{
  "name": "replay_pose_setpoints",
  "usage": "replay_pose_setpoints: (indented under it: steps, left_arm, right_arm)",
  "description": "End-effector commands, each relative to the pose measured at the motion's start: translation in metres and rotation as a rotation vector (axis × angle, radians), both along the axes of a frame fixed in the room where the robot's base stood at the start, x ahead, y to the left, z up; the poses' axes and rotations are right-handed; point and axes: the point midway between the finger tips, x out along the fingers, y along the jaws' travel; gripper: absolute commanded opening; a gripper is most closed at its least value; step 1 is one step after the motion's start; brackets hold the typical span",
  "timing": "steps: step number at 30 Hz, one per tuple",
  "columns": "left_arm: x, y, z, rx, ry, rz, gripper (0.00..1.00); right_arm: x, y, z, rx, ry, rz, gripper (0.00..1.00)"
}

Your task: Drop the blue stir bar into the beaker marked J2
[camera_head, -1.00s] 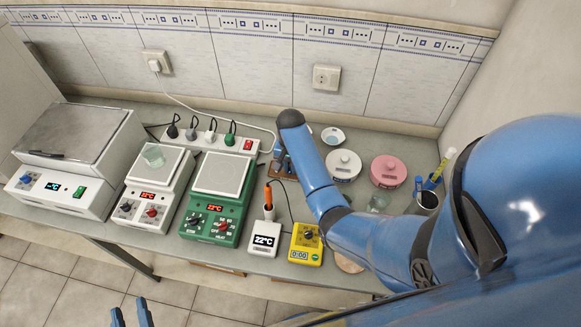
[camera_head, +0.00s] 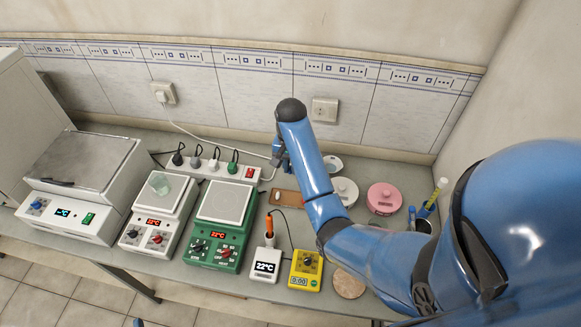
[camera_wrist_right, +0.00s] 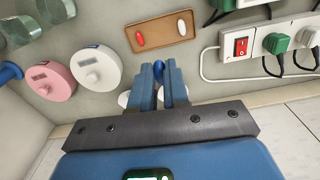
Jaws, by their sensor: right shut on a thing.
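My right gripper (camera_head: 280,155) is above the back of the bench, near the power strip. In the right wrist view its fingers (camera_wrist_right: 160,75) are shut on the small blue stir bar (camera_wrist_right: 158,68), mostly hidden between them. A brown tray (camera_wrist_right: 186,35) beyond the fingertips holds a red bar (camera_wrist_right: 140,40) and a white bar (camera_wrist_right: 181,27); the tray (camera_head: 284,196) also shows in the head view. Of my left gripper (camera_head: 138,322), only a fingertip shows at the bottom edge.
A green hotplate (camera_head: 220,205), a white thermometer (camera_head: 266,265) and a yellow timer (camera_head: 306,270) line the front. A power strip (camera_head: 220,165) with plugs and cables runs behind. White and pink round jars (camera_wrist_right: 98,70) (camera_wrist_right: 52,68) and glass vessels (camera_wrist_right: 20,32) stand opposite.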

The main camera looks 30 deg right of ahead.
Motion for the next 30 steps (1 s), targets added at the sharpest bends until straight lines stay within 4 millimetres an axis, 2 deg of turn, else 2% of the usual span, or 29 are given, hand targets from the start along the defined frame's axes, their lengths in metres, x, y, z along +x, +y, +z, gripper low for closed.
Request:
replay_pose_setpoints:
  steps: [1,9,16,30]
  left_arm:
    - [0.0,0.0,0.014,0.0,0.0,0.0,0.43]
    - [0.0,0.0,0.036,0.0,0.0,0.0,0.43]
    - [0.0,0.0,0.042,0.0,0.0,0.0,0.43]
    - [0.0,0.0,0.042,0.0,0.0,0.0,0.43]
  right_arm:
    - [0.0,0.0,0.014,0.0,0.0,0.0,0.0]
    - [0.0,0.0,0.036,0.0,0.0,0.0,0.0]
    - [0.0,0.0,0.042,-0.001,-0.001,0.0,0.0]
    - [0.0,-0.001,0.043,0.0,-0.001,-0.003,0.0]
